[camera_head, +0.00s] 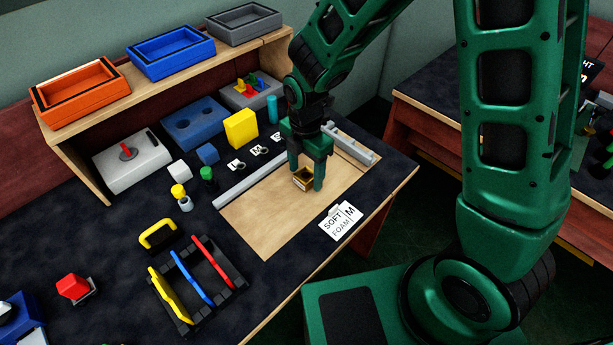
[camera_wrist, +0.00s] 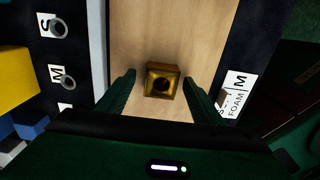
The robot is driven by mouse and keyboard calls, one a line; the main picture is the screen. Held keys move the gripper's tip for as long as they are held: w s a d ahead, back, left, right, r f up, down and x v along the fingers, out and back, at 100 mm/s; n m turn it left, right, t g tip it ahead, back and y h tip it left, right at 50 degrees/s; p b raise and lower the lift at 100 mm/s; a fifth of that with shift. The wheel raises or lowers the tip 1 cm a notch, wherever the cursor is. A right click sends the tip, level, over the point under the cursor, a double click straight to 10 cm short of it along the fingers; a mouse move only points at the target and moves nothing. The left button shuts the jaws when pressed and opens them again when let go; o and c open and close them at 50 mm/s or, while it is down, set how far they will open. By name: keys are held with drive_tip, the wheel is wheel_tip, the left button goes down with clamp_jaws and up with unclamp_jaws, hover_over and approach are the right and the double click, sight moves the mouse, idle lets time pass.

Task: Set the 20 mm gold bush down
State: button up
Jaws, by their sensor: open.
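The gold bush (camera_head: 303,179) is a small square gold block with a round dark hole. It sits on the light wooden board at the right part of the dark bench. My gripper (camera_head: 306,184) is right at it, fingers pointing down. In the wrist view the bush (camera_wrist: 162,81) lies between the spread fingertips of my gripper (camera_wrist: 160,82), with a gap of wood visible on each side. The gripper is open and does not hold the bush. The wooden board (camera_head: 262,222) is bare around the bush.
Grey rails (camera_head: 248,184) edge the board at the back. A white "SOFT FOAM M" card (camera_head: 340,222) lies at its front right. Labelled rings (camera_head: 257,151), a yellow block (camera_head: 241,129) and a blue block (camera_head: 207,153) stand behind. A rack with coloured handles (camera_head: 197,280) is front left.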

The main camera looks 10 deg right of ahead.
drive_tip(key=c, duration=1.4)
drive_tip(key=shift+r, duration=0.1)
